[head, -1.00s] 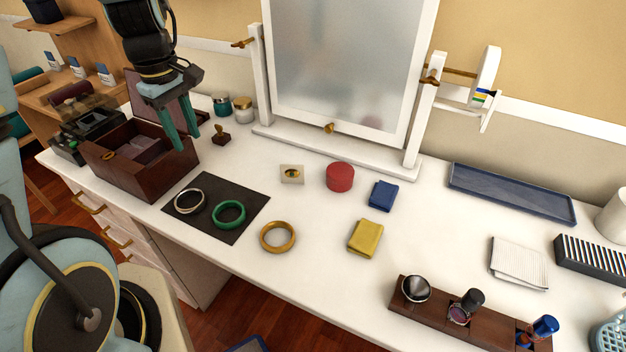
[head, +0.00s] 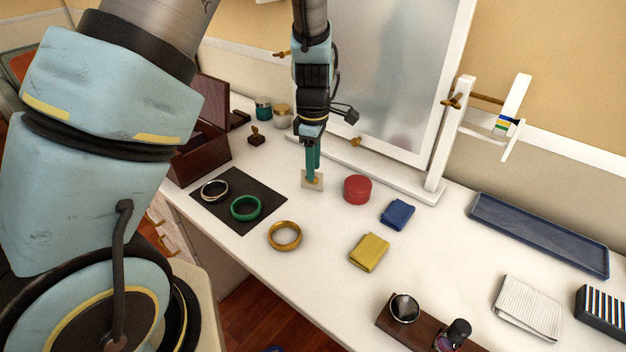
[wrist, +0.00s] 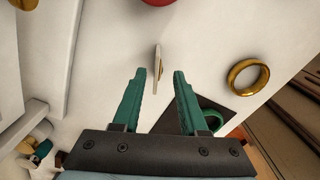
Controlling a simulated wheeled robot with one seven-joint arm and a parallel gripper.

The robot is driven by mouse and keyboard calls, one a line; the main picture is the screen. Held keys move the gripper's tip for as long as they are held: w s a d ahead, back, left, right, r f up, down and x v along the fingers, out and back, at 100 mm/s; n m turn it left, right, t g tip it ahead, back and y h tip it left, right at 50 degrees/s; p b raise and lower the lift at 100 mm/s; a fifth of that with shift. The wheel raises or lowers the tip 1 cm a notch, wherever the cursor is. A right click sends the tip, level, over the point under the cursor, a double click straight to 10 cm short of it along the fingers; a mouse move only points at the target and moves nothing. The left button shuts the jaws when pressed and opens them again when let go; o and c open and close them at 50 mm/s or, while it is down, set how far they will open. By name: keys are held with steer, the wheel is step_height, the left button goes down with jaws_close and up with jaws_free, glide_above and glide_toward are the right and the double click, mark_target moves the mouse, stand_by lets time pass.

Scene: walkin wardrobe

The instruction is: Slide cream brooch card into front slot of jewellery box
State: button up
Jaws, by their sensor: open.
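The cream brooch card (head: 313,182) with a gold brooch is on the white dresser top, left of the red round box. In the wrist view the card (wrist: 156,74) looks thin, almost edge-on, beyond and between the fingertips. My gripper (head: 313,170) is over the card with its green fingers pointing down. The wrist view shows the gripper (wrist: 160,72) open, with a gap between its fingers; I cannot tell whether either touches the card. The dark brown jewellery box (head: 207,155) stands at the left with its lid raised. My arm hides much of it, including its front slot.
A red round box (head: 357,189) is close right of the card. A dark mat (head: 264,187) with bangles lies left, a gold bangle (head: 285,236) in front. The mirror stand (head: 390,176) is behind. Blue (head: 397,213) and yellow (head: 369,252) folded cloths lie right.

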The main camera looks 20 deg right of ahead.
mark_target(312, 189)
steer(key=shift+w+f+p, duration=0.15)
steer(key=shift+f+p, duration=0.2)
steer(key=shift+f, duration=0.9)
steer(key=shift+w+f+p, duration=0.15)
steer(key=shift+f+p, duration=0.15)
steer(key=shift+f, duration=0.95)
jaws_close()
